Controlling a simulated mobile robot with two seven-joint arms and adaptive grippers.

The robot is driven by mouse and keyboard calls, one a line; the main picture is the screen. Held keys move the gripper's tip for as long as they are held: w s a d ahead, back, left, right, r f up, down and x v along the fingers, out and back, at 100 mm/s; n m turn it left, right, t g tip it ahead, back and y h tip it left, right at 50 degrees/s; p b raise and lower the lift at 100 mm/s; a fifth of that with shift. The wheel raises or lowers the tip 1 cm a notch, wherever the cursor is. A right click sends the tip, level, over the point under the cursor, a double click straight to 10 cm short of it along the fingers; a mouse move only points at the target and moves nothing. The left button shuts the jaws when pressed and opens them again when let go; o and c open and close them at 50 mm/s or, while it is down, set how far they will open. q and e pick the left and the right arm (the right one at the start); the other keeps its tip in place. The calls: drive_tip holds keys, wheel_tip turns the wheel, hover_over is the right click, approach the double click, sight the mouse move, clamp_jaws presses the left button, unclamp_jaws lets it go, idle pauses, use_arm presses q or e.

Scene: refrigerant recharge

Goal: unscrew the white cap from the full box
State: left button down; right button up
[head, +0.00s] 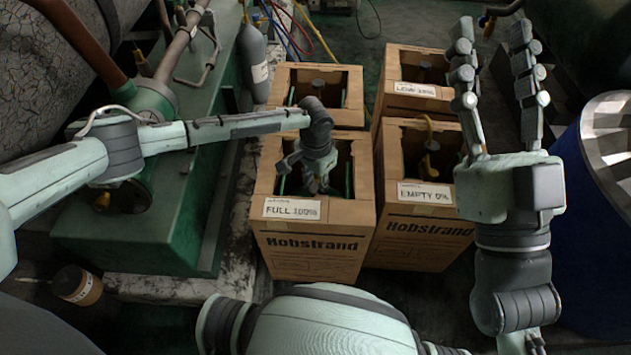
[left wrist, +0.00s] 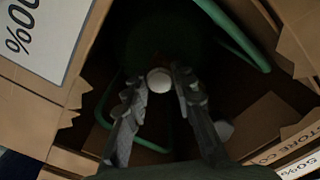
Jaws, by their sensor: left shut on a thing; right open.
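The full box (head: 311,245), a brown carton labelled "FULL 100%", stands at the front left of the group of cartons, open at the top. My left gripper (head: 318,185) reaches down into its opening. In the left wrist view the round white cap (left wrist: 159,80) shows between the fingertips of my left gripper (left wrist: 162,88), which is shut on it. Green handle bars (left wrist: 232,38) surround it inside the dark carton. In the head view the cap is hidden by the gripper. My right gripper (head: 495,85) is open and empty, raised at the right with its fingers upward.
The "EMPTY 0%" carton (head: 425,225) with a yellow hose (head: 430,135) stands right of the full box. Two more cartons (head: 290,78) (head: 417,62) stand behind. A green machine base (head: 150,235) and grey cylinder (head: 253,62) are left, a blue drum (head: 590,220) right.

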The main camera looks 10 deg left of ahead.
idle(0.4)
use_arm(q)
drive_tip(key=shift+r+n+p, duration=0.1)
drive_tip(key=shift+n+p, duration=0.4)
drive_tip(key=shift+p, duration=0.15)
drive_tip(key=shift+n+p, duration=1)
drive_tip(key=shift+p, duration=0.05)
drive_tip(key=shift+n, duration=0.4)
drive_tip(key=shift+p, duration=0.3)
